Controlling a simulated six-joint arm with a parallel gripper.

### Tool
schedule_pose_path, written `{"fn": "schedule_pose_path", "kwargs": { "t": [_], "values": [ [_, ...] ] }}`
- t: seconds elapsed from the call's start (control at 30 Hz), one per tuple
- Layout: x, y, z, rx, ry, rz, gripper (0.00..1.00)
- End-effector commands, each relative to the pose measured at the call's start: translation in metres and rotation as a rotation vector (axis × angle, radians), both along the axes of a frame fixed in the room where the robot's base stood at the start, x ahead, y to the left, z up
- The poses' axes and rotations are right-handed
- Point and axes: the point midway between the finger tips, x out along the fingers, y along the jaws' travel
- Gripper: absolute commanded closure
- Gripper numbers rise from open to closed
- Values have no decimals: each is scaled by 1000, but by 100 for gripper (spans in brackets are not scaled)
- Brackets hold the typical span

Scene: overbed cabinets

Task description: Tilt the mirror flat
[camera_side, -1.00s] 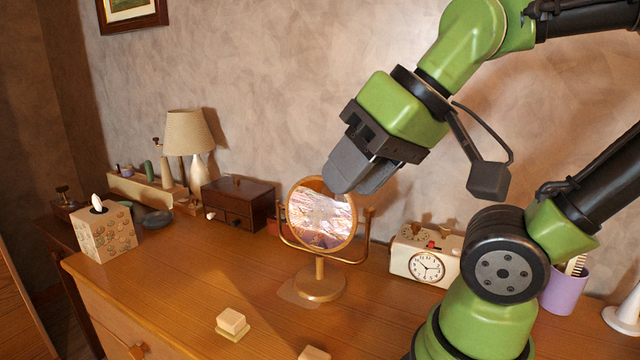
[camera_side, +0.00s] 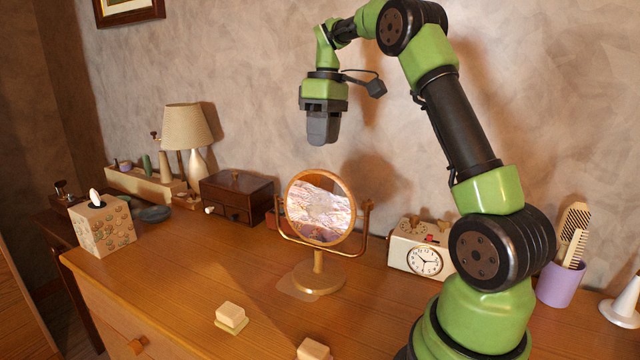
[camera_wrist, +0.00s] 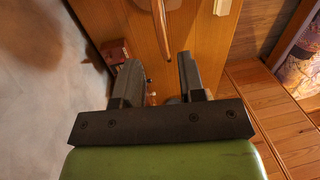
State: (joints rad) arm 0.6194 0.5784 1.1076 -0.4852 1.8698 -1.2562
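The round mirror (camera_side: 320,207) has a wooden frame and hangs between the arms of a curved bracket (camera_side: 352,255) on a round wooden base (camera_side: 319,281). It stands near upright, its glass facing the side camera. My gripper (camera_side: 323,142) points down above the mirror, clear of it, toward the wall side. In the wrist view my gripper (camera_wrist: 158,75) is open and empty, its two fingers apart. A thin curved wooden strip beyond the fingertips there seems to be the mirror or its bracket, seen from above.
A dark jewellery box (camera_side: 238,196), lamp (camera_side: 188,130) and tissue box (camera_side: 102,226) stand left of the mirror. A clock (camera_side: 424,261) and purple cup (camera_side: 561,284) stand right. Small pale blocks (camera_side: 231,314) lie in front. The wall is close behind.

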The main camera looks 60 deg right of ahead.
Motion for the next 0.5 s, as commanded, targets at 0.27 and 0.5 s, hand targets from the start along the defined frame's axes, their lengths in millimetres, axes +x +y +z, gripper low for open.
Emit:
{"fn": "schedule_pose_path", "kwargs": {
  "t": [0.27,0.5],
  "values": [
    [-1,6,-36,4,5,3,63],
    [-1,12,-76,3,4,1,63]
  ]
}}
